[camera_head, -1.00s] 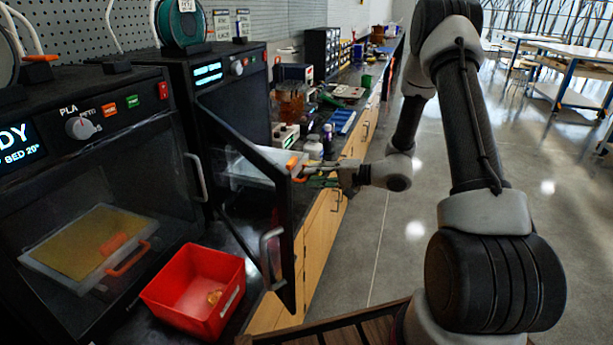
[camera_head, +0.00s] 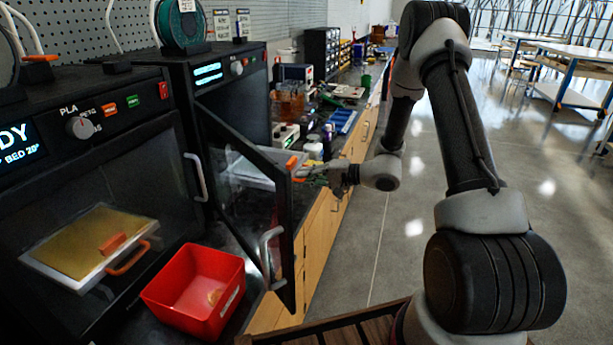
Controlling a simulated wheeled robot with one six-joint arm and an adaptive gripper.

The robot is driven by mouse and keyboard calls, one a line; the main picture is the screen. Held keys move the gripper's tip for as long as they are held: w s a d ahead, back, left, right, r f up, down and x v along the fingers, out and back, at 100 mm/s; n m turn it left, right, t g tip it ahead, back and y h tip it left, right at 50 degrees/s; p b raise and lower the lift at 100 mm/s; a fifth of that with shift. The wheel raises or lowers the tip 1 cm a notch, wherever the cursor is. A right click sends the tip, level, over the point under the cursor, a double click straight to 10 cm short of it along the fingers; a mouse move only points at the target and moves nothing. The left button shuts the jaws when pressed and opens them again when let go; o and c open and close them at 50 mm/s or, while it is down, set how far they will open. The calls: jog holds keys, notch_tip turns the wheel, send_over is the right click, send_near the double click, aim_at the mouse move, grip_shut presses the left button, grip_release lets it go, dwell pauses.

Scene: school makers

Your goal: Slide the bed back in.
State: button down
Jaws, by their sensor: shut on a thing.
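The far 3D printer (camera_head: 215,70) has its dark glass door (camera_head: 235,150) swung open toward me. Its pale bed (camera_head: 250,168) shows partly through and behind that door, with an orange handle (camera_head: 295,164) at the door's right edge. My gripper (camera_head: 304,172) is at this handle and shut on it. The door's edge and my fingers hide part of the grip. How far the bed stands out of the printer is hard to tell.
The near printer (camera_head: 85,130) is closed, with its own bed (camera_head: 75,245) and orange handle inside. A red bin (camera_head: 195,290) stands before it on the dark counter. Bottles and tools crowd the counter beyond my gripper.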

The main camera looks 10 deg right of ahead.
aim_at(293, 164)
jog(key=r+x, duration=0.1)
jog(key=x, duration=0.5)
jog(key=r+x, duration=0.1)
jog(key=x, duration=0.5)
jog(key=r+x, duration=0.1)
jog(key=x, duration=0.5)
jog(key=shift+w+a+r, duration=0.25)
jog(key=shift+a+r, duration=0.05)
jog(key=shift+a, duration=0.2)
jog(key=c, duration=1.6)
grip_release()
jog(key=shift+o, duration=0.2)
jog(key=v, duration=1.2)
jog(key=shift+c, duration=0.5)
